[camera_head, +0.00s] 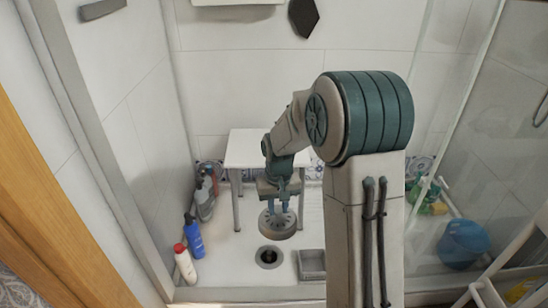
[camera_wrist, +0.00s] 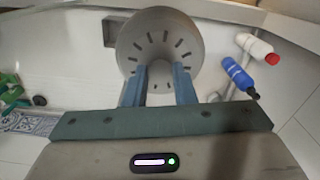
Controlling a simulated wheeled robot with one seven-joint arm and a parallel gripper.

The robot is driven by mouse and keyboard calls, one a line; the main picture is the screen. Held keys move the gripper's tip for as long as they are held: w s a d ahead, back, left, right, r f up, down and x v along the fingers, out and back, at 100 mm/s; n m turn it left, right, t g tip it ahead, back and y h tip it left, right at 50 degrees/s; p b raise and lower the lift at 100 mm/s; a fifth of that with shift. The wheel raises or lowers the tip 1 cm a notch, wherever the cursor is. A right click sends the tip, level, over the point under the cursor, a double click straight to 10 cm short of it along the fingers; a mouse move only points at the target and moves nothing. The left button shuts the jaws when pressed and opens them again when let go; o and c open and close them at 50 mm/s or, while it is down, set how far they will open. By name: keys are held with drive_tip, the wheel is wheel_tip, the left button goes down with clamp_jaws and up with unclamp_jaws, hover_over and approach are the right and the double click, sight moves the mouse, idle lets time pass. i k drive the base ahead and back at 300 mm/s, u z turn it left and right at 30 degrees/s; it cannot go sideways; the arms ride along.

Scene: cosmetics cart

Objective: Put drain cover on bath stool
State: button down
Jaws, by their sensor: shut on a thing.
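The drain cover (camera_head: 278,226) is a round grey disc with dark slots. It also shows in the wrist view (camera_wrist: 160,35), where the blue fingers reach to its middle. My gripper (camera_head: 278,206) is shut on it and holds it above the shower floor, just behind the open drain hole (camera_head: 269,257) in the head view. The part of the cover between the fingertips is partly hidden. The bath stool (camera_head: 252,150) has a white square top and grey legs. It stands at the back wall, behind and to the left of my gripper. My arm hides part of its right side.
A blue bottle (camera_head: 194,238), a white bottle with a red cap (camera_head: 184,263) and grey bottles (camera_head: 206,195) stand along the left wall. A grey square tray (camera_head: 312,264) lies right of the drain. A blue bucket (camera_head: 463,243) is at the right. The visible stool top looks clear.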

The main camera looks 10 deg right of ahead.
sight(245, 145)
drive_tip(key=u, duration=0.05)
drive_tip(key=k, duration=1.25)
drive_tip(key=u, duration=2.4)
drive_tip(key=i, duration=0.95)
drive_tip(key=z, duration=2.75)
drive_tip(key=i, duration=1.4)
drive_tip(key=z, duration=0.05)
